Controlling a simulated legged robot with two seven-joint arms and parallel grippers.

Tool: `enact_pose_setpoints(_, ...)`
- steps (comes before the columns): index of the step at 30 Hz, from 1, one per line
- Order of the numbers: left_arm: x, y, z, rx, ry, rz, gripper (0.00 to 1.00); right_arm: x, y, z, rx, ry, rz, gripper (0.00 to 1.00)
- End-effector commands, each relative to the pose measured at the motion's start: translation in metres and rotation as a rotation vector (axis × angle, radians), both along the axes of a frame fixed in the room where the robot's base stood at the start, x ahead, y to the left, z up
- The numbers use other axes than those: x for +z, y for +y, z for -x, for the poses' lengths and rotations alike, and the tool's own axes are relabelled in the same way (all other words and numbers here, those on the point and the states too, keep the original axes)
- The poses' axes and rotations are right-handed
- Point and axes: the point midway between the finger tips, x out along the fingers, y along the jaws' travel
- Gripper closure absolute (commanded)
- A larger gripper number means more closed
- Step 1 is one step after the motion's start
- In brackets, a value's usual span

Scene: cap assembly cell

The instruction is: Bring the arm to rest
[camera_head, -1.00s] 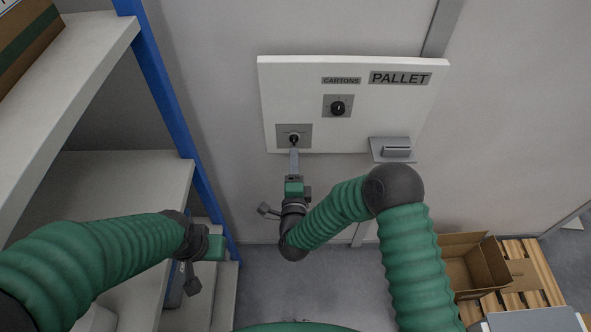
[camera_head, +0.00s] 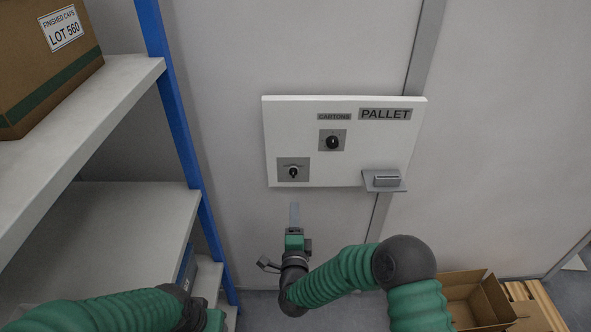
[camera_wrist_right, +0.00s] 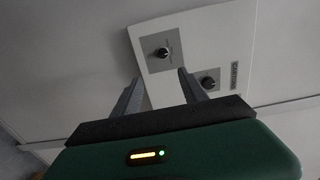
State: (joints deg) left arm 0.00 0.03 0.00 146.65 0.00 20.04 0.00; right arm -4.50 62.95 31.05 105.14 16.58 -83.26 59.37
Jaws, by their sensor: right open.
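My right gripper (camera_head: 294,214) is in front of the wall, below the white panel and apart from it. Its two fingers are open and empty in the right wrist view (camera_wrist_right: 162,88). The white panel (camera_head: 290,118) carries a lower-left black knob (camera_head: 293,173) and an upper black knob (camera_head: 332,142); both knobs also show in the right wrist view. My left arm comes in at the lower left; its gripper (camera_head: 213,320) is cut off by the bottom edge, so its fingers cannot be made out.
A shelf (camera_head: 110,215) with a blue post (camera_head: 178,120) stands at the left, holding a carton (camera_head: 40,75) marked LOT 560. A grey holder (camera_head: 384,182) juts from the panel's lower right. An open carton (camera_head: 478,300) sits by a wooden pallet (camera_head: 540,305) at the lower right.

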Motion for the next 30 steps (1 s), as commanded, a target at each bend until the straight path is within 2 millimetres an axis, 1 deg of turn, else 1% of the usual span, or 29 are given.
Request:
enact_pose_setpoints(2,0.000,0.000,0.000,0.000,0.000,0.000,0.51,0.002,0.001,0.001,0.010,0.005,0.014,0.49)
enact_pose_setpoints(4,0.000,0.000,0.000,0.000,0.000,0.000,0.51,0.006,0.003,0.001,0.055,0.033,0.081,0.49)
enact_pose_setpoints(5,0.000,0.000,0.000,0.000,0.000,0.000,0.51,0.007,0.003,0.001,0.087,0.058,0.135,0.49)
enact_pose_setpoints(6,0.000,0.000,0.000,0.000,0.000,0.000,0.51,0.008,0.002,0.004,0.143,0.100,0.229,0.49)
enact_pose_setpoints(8,0.000,0.000,0.000,0.000,0.000,0.000,0.51,0.006,-0.007,0.015,0.242,0.187,0.416,0.49)
enact_pose_setpoints(9,0.000,0.000,0.000,0.000,0.000,0.000,0.51,0.003,-0.020,0.028,0.315,0.260,0.560,0.49)
enact_pose_setpoints(11,0.000,0.000,0.000,0.000,0.000,0.000,0.51,-0.005,-0.049,0.057,0.422,0.383,0.771,0.49)
enact_pose_setpoints(12,0.000,0.000,0.000,0.000,0.000,0.000,0.51,-0.010,-0.072,0.082,0.494,0.472,0.899,0.49)
enact_pose_setpoints(14,0.000,0.000,0.000,0.000,0.000,0.000,0.51,-0.015,-0.110,0.124,0.598,0.604,1.055,0.49)
enact_pose_setpoints(15,0.000,0.000,0.000,0.000,0.000,0.000,0.51,-0.018,-0.132,0.153,0.665,0.684,1.133,0.49)
enact_pose_setpoints(17,0.000,0.000,0.000,0.000,0.000,0.000,0.51,-0.020,-0.160,0.195,0.761,0.790,1.215,0.49)
enact_pose_setpoints(18,0.000,0.000,0.000,0.000,0.000,0.000,0.51,-0.021,-0.175,0.222,0.820,0.850,1.250,0.49)
enact_pose_setpoints(21,0.000,0.000,0.000,0.000,0.000,0.000,0.51,-0.020,-0.200,0.273,0.940,0.956,1.296,0.49)
enact_pose_setpoints(24,0.000,0.000,0.000,0.000,0.000,0.000,0.51,-0.020,-0.210,0.300,1.011,1.008,1.309,0.49)
enact_pose_setpoints(25,0.000,0.000,0.000,0.000,0.000,0.000,0.51,-0.020,-0.211,0.304,1.021,1.015,1.310,0.49)
enact_pose_setpoints(30,0.000,0.000,0.000,0.000,0.000,0.000,0.51,-0.020,-0.212,0.307,1.028,1.019,1.311,0.49)
